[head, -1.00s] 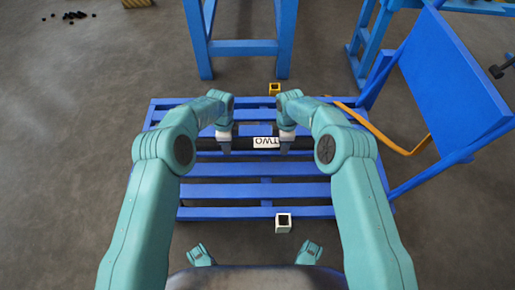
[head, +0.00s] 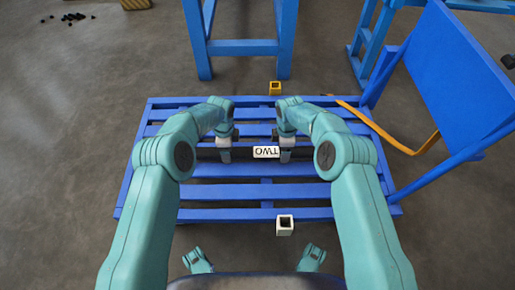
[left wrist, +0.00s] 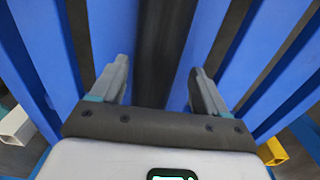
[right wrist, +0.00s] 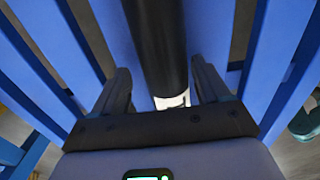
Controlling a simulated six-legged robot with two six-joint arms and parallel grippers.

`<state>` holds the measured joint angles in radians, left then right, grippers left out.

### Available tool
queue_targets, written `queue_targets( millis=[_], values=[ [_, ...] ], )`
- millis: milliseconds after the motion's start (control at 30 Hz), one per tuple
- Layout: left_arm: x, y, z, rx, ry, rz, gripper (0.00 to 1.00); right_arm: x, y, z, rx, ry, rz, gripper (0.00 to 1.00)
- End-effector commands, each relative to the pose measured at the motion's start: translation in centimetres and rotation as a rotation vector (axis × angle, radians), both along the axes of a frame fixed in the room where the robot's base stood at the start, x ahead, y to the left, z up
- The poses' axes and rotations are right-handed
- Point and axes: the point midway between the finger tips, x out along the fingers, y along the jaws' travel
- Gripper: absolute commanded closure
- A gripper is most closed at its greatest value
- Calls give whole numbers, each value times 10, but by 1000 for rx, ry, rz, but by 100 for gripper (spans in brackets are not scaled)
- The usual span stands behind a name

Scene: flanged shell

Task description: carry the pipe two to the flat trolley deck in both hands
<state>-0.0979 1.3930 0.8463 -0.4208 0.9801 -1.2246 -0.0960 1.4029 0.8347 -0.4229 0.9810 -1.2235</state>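The pipe two (head: 241,154) is black with a white "TWO" label (head: 266,152). It lies crosswise along the slats of the blue flat trolley deck (head: 265,190), near its middle. My left gripper (head: 224,153) and right gripper (head: 285,154) point down at the pipe, one on each side of the label. In the left wrist view the pipe (left wrist: 165,50) runs between spread fingers (left wrist: 160,85) with gaps on both sides. In the right wrist view the pipe (right wrist: 155,45) also lies between open fingers (right wrist: 165,85). The pipe's ends are hidden by my arms in the head view.
A blue upright panel (head: 455,80) and an orange curved bar (head: 420,145) stand at right. A blue stand (head: 242,48) is behind.

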Motion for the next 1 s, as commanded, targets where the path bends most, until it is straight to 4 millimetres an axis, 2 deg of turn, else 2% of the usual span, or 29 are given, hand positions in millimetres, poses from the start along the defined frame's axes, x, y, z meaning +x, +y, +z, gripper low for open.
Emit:
queue_targets(
  millis=[233,267,300,333,667,767,1000],
  values=[
    [0,0,1,0,-2,1,25,0,0,0,0,-1,0,25],
    [1,0,1,0,-2,1,17,0,0,0,0,-1,0,25],
    [1,0,1,0,-2,1,4,0,0,0,0,-1,0,25],
    [1,0,1,0,-2,1,2,0,0,0,0,-1,0,25],
    [1,0,5,0,-2,1,2,1,0,1,0,-3,0,25],
    [1,0,19,0,-3,1,2,1,0,1,0,-3,0,25],
    [1,0,74,0,-4,1,2,1,0,1,0,-4,-1,25]
  ],
)
